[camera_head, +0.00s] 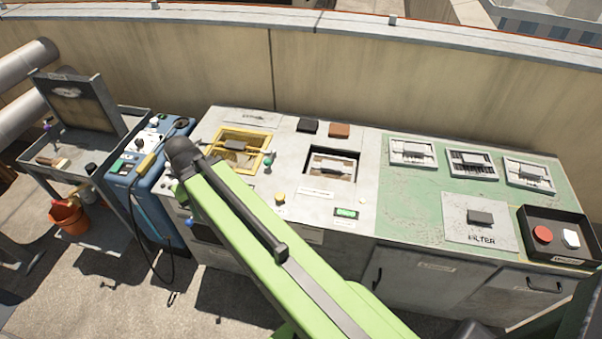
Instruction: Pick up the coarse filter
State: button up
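Three white-framed filters lie in a row on the green worktop: a left one (398,158), a middle one (457,171) and a right one (513,180). Each has a small grey block on top. The middle one shows dark, widely spaced bars; the other two look paler and finer. No readable label tells which is the coarse filter. In front of them is a pale plate (460,232) marked FILTER, with a grey block on it. My green arm crosses the middle of the view, up and left, to a dark joint. I cannot see my gripper.
Right of the plate is a dark tray (540,215) with a red round item and a white item. Left of the green top, the grey counter has a yellow-framed opening (262,136) and a dark opening (352,155). A blue machine (150,200) and a cart (75,150) stand left.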

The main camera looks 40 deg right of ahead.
aim_at(322, 164)
jog(key=u, duration=0.95)
jog(key=k, duration=1.25)
jog(key=z, duration=0.4)
jog(key=i, duration=1)
jog(key=u, duration=0.05)
